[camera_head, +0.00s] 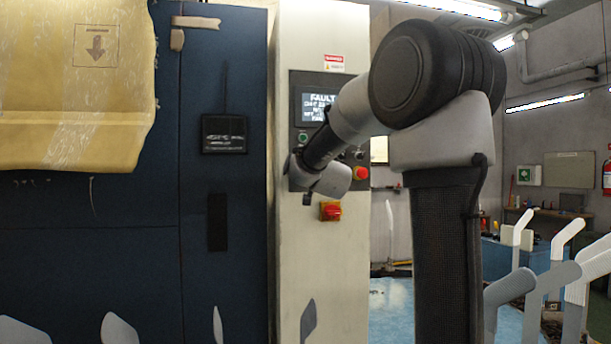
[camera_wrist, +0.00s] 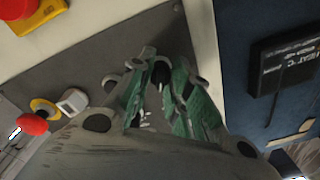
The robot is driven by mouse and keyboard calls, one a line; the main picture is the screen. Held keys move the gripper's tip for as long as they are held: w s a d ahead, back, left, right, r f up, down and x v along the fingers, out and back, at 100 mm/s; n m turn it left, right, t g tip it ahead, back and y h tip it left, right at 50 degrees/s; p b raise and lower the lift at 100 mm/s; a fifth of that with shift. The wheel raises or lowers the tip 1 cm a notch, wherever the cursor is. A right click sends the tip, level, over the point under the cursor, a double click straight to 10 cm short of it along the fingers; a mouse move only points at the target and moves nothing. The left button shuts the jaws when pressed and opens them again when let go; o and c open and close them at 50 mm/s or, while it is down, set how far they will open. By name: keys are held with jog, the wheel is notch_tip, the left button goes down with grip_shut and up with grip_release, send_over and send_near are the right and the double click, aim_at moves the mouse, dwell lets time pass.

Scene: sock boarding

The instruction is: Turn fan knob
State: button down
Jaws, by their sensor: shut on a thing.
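The grey control panel (camera_head: 298,82) is on the front of a white cabinet. My gripper (camera_head: 294,172) is at the panel's lower left part in the head view, seen from the side and partly hiding the panel. In the wrist view my gripper (camera_wrist: 160,78) has its green-padded fingers closed in on a small dark piece, the fan knob (camera_wrist: 160,70). Only a bit of the knob shows between the fingertips. Its pointer and angle are hidden. In the head view the knob is hidden behind my gripper.
The panel's screen (camera_head: 318,100) reads FAULT. A green button (camera_head: 303,137) sits below it. A red button (camera_head: 361,173) is at the panel's right, and a red and yellow switch (camera_head: 330,211) is below. A blue machine door (camera_head: 225,180) stands left. A dark label plate (camera_wrist: 285,65) is on it.

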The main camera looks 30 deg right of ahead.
jog(key=shift+m, duration=0.9)
jog(key=c, duration=1.3)
grip_release()
jog(key=shift+s, duration=0.1)
jog(key=v, duration=1.1)
jog(key=shift+s+a+f, duration=0.1)
jog(key=shift+s+a, duration=0.1)
jog(key=shift+s, duration=0.15)
